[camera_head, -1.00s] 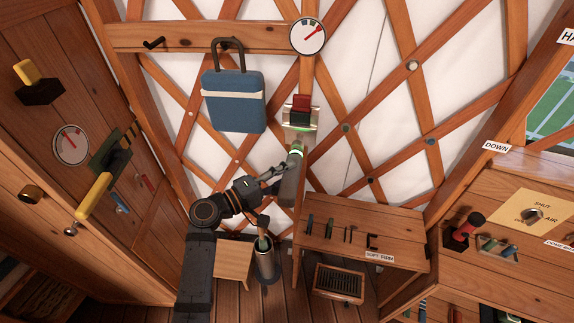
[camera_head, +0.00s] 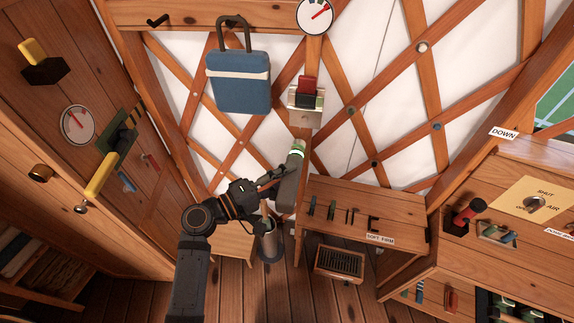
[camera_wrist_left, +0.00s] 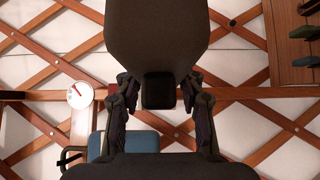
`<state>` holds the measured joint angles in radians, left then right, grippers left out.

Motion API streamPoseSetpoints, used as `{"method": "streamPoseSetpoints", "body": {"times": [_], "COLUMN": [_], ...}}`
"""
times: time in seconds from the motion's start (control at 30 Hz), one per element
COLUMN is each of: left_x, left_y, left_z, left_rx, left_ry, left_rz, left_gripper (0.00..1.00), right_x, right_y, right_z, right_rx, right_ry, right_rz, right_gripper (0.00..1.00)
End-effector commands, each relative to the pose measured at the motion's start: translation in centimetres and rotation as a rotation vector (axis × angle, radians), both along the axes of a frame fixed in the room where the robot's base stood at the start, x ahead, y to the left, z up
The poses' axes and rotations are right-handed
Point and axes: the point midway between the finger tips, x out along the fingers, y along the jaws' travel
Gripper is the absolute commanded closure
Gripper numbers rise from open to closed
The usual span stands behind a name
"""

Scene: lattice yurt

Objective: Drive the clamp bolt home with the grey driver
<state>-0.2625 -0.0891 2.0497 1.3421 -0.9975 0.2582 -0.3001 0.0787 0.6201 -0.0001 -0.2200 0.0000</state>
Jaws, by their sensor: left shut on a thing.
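The grey driver (camera_head: 287,188) is in my left gripper (camera_head: 272,178), which is shut on its body. Its nose points up and bears a lit green ring (camera_head: 298,147). The clamp (camera_head: 305,112) is a pale metal plate with a red and black block, fixed on the lattice post above the driver. A small round spot, perhaps the bolt head (camera_head: 305,118), shows on the plate. The driver's nose is below the clamp and apart from it. In the left wrist view the dark driver body (camera_wrist_left: 155,40) fills the top middle, between the fingers (camera_wrist_left: 157,92). My right gripper is not in view.
A blue padlock-shaped bag (camera_head: 239,82) hangs left of the clamp, and a round gauge (camera_head: 317,15) sits above it. A wooden bench (camera_head: 345,190) with small tools stands right of the driver. A grey cylinder (camera_head: 270,245) stands below my gripper.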

Motion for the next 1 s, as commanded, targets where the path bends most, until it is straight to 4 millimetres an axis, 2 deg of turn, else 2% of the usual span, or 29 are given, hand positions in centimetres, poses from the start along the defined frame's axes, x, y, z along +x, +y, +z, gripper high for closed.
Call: {"method": "streamPoseSetpoints", "body": {"times": [0.3,0.43,1.0], "left_x": [-4.2,-5.4,-5.7], "left_y": [0.6,0.8,0.9], "left_z": [0.0,0.1,0.2], "left_rx": [-0.001,-0.001,-0.002], "left_ry": [-0.001,-0.002,-0.003], "left_rz": [0.001,0.000,0.002], "left_gripper": [1.00,1.00,1.00], "right_x": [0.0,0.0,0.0], "right_y": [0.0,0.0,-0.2], "right_z": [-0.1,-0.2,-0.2], "right_rx": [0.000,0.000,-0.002], "right_ry": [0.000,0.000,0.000], "right_rz": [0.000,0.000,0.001], "right_gripper": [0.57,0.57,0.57]}}
